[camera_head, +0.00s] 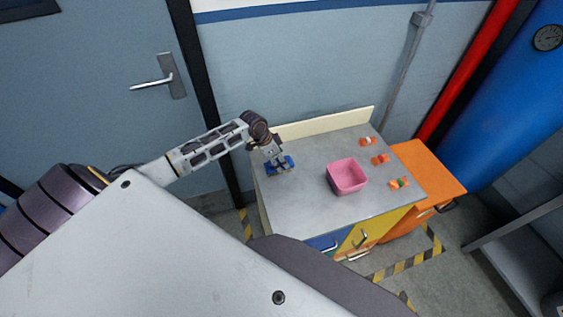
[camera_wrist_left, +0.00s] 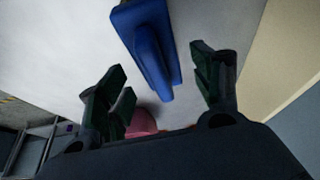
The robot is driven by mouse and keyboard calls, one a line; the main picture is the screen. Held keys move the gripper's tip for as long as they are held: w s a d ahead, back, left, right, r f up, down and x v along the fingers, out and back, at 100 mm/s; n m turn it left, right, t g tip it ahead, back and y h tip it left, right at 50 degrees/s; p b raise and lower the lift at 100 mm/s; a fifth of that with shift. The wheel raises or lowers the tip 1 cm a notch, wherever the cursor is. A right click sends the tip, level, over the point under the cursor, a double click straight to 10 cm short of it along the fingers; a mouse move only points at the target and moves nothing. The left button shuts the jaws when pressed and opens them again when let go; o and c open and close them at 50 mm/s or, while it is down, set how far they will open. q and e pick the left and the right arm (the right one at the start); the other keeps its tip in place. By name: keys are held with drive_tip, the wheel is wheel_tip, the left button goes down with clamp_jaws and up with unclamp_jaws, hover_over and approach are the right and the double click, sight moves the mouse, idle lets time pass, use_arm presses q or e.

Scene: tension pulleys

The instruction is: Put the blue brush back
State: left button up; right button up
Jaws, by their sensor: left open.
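The blue brush (camera_head: 287,161) lies on the grey top of the drawer cabinet (camera_head: 305,210), near its back left corner. In the left wrist view the brush (camera_wrist_left: 149,42) shows as a blue block with a long raised grip. My left gripper (camera_head: 276,156) is over the brush and partly hides it in the head view. Its fingers (camera_wrist_left: 159,72) are spread, with the end of the brush's grip showing between them. I cannot tell whether a finger touches it. My right gripper is not in view.
A pink open bin (camera_head: 346,178) stands mid-cabinet. Small orange-red items lie along the right side (camera_head: 381,159). A cream backboard (camera_head: 322,124) edges the back. Blue and yellow drawer fronts (camera_head: 362,234) face forward; an orange cabinet (camera_head: 428,170) stands to the right. The cabinet's front left is clear.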

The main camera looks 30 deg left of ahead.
use_arm(q)
drive_tip(key=v, duration=0.7)
drive_tip(key=shift+s+r, duration=0.1)
drive_tip(key=shift+r, duration=0.3)
drive_tip(key=shift+a+r, duration=0.1)
drive_tip(key=shift+r, duration=0.05)
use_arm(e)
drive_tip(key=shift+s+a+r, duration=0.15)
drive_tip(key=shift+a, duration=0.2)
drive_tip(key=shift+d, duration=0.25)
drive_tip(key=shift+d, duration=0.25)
